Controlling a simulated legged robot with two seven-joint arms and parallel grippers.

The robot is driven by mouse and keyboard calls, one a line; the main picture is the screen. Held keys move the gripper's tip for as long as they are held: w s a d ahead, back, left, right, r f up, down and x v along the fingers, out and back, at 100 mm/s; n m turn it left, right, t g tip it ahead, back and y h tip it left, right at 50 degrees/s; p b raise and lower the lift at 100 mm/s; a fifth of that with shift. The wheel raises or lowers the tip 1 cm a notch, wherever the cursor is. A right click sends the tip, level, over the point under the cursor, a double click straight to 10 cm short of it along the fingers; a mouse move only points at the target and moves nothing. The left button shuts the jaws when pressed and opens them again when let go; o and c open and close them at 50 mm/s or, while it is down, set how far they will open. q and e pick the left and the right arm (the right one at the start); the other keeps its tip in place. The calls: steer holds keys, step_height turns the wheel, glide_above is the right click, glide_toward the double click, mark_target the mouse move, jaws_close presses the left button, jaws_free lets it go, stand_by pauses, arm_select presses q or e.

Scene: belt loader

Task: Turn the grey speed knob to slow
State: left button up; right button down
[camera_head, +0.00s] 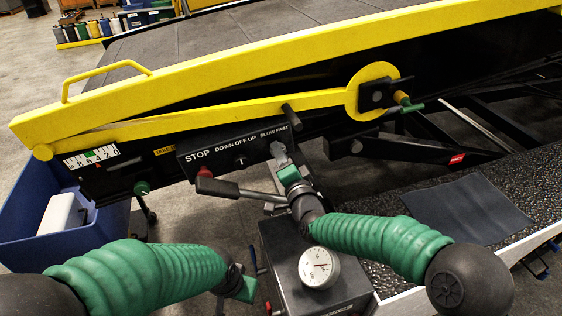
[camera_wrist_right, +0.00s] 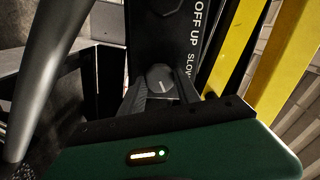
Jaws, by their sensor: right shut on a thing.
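The grey speed knob (camera_wrist_right: 160,77) sits on the black control panel (camera_head: 222,150) by the SLOW FAST label. A short pale line marks its face in the right wrist view. My right gripper (camera_head: 279,153) is at the panel with its fingers closed on the two sides of the knob. It hides most of the knob in the head view. In the right wrist view its fingers (camera_wrist_right: 159,92) show against the knob. My left gripper (camera_head: 243,290) is low in the head view, away from the panel; its fingers are too unclear to judge.
The panel also carries a red STOP button (camera_head: 205,172) and a DOWN OFF UP switch (camera_head: 240,160). A grey lever with a dark grip (camera_head: 217,187) sticks out below. A round gauge (camera_head: 319,267) sits on a dark box. A yellow rail (camera_head: 270,60) runs above.

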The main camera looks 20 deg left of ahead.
steer(key=shift+f+n+b, duration=0.2)
steer(key=shift+n+b, duration=1.7)
steer(key=shift+n, duration=1.35)
steer(key=shift+f+n+b, duration=0.2)
steer(key=shift+n+b, duration=1.65)
steer(key=shift+n, duration=1.4)
steer(key=c, duration=1.2)
jaws_free()
steer(key=shift+c, duration=0.2)
steer(key=o, duration=0.4)
steer(key=shift+r, duration=0.15)
steer(key=shift+c, duration=0.2)
steer(key=shift+r, duration=0.1)
